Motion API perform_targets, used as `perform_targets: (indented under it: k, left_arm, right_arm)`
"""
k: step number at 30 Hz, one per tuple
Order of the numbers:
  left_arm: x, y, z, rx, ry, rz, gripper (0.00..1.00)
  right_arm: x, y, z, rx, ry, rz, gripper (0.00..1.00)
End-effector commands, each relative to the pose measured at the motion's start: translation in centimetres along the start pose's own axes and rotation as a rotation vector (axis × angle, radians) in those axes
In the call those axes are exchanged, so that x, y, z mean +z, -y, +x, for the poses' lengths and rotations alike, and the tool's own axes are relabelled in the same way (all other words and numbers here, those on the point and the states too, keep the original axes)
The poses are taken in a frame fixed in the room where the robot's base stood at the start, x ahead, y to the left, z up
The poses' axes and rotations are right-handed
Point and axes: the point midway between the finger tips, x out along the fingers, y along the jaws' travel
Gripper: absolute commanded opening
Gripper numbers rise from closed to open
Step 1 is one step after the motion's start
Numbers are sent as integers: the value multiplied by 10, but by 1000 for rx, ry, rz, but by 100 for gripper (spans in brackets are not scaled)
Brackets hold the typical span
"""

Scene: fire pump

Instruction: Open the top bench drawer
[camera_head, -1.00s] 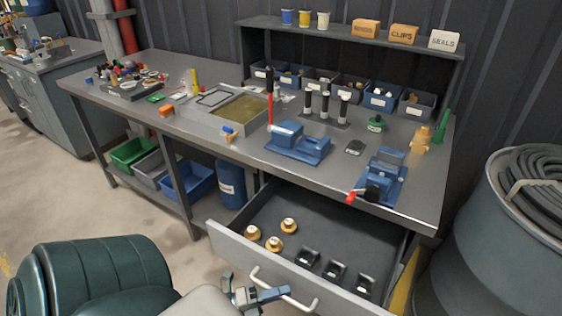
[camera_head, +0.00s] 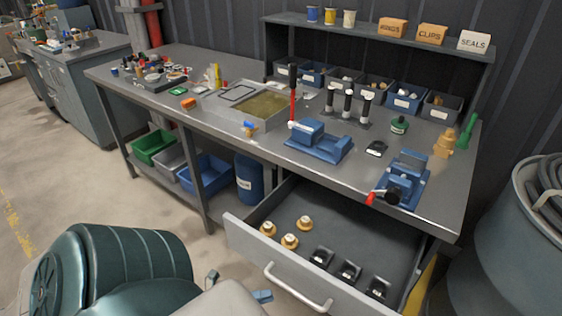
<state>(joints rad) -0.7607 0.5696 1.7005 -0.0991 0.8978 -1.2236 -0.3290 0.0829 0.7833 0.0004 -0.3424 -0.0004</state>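The top bench drawer (camera_head: 243,243) is pulled out from under the workbench (camera_head: 235,140), and its inside shows. Its pale bar handle (camera_head: 297,288) is on the front panel, free of any gripper. In the drawer lie several brass fittings (camera_head: 290,241) and black parts (camera_head: 348,270). My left gripper (camera_head: 238,286) is at the bottom, left of the handle and apart from it. Its two fingertips show with a wide gap, and the rest is hidden behind my own arm. My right gripper is out of view.
A blue vise (camera_head: 402,180) with a red-tipped lever stands at the bench's right front edge, above the drawer. A large grey drum (camera_head: 505,250) stands at the right. Bins (camera_head: 207,175) sit on the lower shelf. Floor (camera_head: 90,200) at the left is open.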

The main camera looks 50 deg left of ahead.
Motion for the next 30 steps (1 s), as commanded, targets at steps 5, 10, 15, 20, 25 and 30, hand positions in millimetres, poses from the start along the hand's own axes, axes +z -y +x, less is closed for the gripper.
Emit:
perform_targets:
  k: [5, 10, 15, 20, 25, 30]
  left_arm:
    - [0, -1, -22, 2, -2, 0, 22]
    - [0, 0, -27, -1, 0, 1, 22]
    - [0, 0, -27, -1, 0, 1, 22]
    - [0, 0, -27, -1, 0, 1, 22]
    - [0, 0, -27, -1, 0, 1, 22]
    - [8, -26, -30, 69, 57, -61, 22]
  right_arm:
    - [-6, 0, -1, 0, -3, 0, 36]
    - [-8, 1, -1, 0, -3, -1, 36]
    - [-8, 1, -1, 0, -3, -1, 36]
    - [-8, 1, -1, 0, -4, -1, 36]
    - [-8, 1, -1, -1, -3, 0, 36]
    - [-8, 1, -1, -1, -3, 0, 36]
